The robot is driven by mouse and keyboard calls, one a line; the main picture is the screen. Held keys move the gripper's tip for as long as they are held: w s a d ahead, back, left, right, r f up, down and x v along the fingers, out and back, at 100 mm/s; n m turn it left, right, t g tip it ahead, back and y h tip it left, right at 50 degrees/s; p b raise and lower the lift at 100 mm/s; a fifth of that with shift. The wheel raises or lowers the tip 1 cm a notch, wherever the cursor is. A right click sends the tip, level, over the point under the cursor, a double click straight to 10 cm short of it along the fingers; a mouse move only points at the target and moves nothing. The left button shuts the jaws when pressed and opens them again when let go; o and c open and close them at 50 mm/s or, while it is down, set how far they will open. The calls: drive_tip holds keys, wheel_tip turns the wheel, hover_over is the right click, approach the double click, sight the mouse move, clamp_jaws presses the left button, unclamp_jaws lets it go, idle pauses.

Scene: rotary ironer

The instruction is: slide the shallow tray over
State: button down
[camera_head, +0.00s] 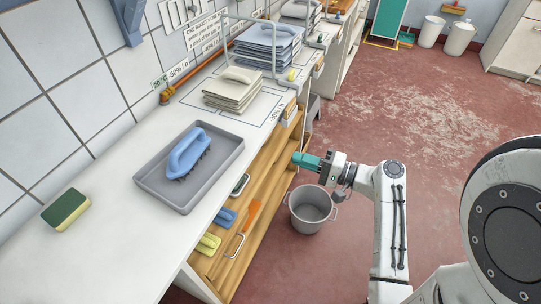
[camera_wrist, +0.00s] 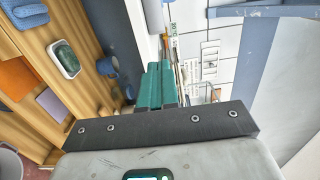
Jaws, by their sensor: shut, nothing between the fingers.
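The shallow tray (camera_head: 226,155) is grey and rectangular, with a low rim. It lies flat on the white counter in the head view, with a blue-handled brush (camera_head: 188,154) with dark bristles inside it. My gripper (camera_head: 297,160) has teal fingers and is shut and empty. It is off the counter's front edge, to the right of the tray and clearly apart from it. In the wrist view the teal fingers (camera_wrist: 154,84) show pressed together. I cannot make out the tray in the wrist view.
A green and yellow sponge (camera_head: 65,210) lies left of the tray. A stack of folded cloths (camera_head: 235,90) stands on the counter behind it. Wooden shelving (camera_head: 258,183) under the counter holds brushes. A grey bucket (camera_head: 311,206) stands on the red floor below my arm.

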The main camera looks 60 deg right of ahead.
sight(246, 143)
drive_tip(key=w+p, duration=0.1)
drive_tip(key=w, duration=0.3)
drive_tip(key=w+p, duration=0.1)
drive_tip(key=w, duration=0.3)
drive_tip(key=w+a+p, duration=0.1)
drive_tip(key=w, duration=0.3)
drive_tip(key=shift+w, duration=0.8)
drive_tip(key=shift+w+a+b, duration=0.15)
drive_tip(key=shift+w+b, duration=0.35)
drive_tip(key=shift+w, duration=1.4)
drive_tip(key=shift+s+f, duration=0.1)
drive_tip(key=shift+s, duration=0.05)
